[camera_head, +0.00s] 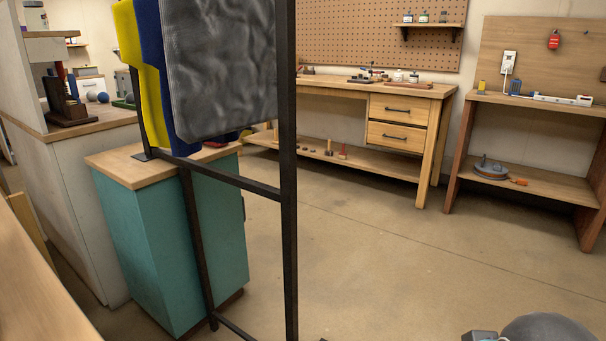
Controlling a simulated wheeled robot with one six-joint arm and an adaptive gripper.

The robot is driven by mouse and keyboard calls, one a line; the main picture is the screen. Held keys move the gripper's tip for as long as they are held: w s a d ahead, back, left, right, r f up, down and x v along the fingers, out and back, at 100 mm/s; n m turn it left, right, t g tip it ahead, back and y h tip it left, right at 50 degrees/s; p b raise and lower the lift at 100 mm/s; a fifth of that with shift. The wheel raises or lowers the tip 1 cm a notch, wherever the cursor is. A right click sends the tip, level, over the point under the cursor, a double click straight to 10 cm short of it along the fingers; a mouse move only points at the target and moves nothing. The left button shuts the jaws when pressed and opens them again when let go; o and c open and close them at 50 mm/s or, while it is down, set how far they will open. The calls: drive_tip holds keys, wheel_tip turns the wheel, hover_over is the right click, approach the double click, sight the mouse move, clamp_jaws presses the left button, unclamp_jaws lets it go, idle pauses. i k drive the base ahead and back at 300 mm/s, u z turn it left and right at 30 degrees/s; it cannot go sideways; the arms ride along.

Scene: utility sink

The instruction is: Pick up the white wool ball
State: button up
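I cannot make out a white wool ball for certain. Two small round things sit on the wooden-topped counter at the left: a pale greyish ball (91,96) and a blue ball (103,97) beside it. They are too small to tell what they are made of. My gripper is not in view. A grey rounded part at the bottom right edge looks like part of my arm.
A dark metal rack (289,200) with hanging yellow (150,75), blue and grey cloths stands close in front. Behind it is a teal cabinet (160,250). A workbench (385,90) and shelf unit (540,180) stand at the back. The middle floor (400,265) is clear.

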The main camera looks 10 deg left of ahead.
sight(92, 96)
drive_tip(key=z, duration=0.15)
drive_tip(key=i, duration=3.95)
drive_tip(key=u, duration=1)
drive_tip(key=i, duration=1.1)
drive_tip(key=u, duration=1.75)
drive_tip(key=i, duration=0.9)
drive_tip(key=u, duration=0.6)
drive_tip(key=i, duration=1.4)
drive_tip(key=z, duration=0.45)
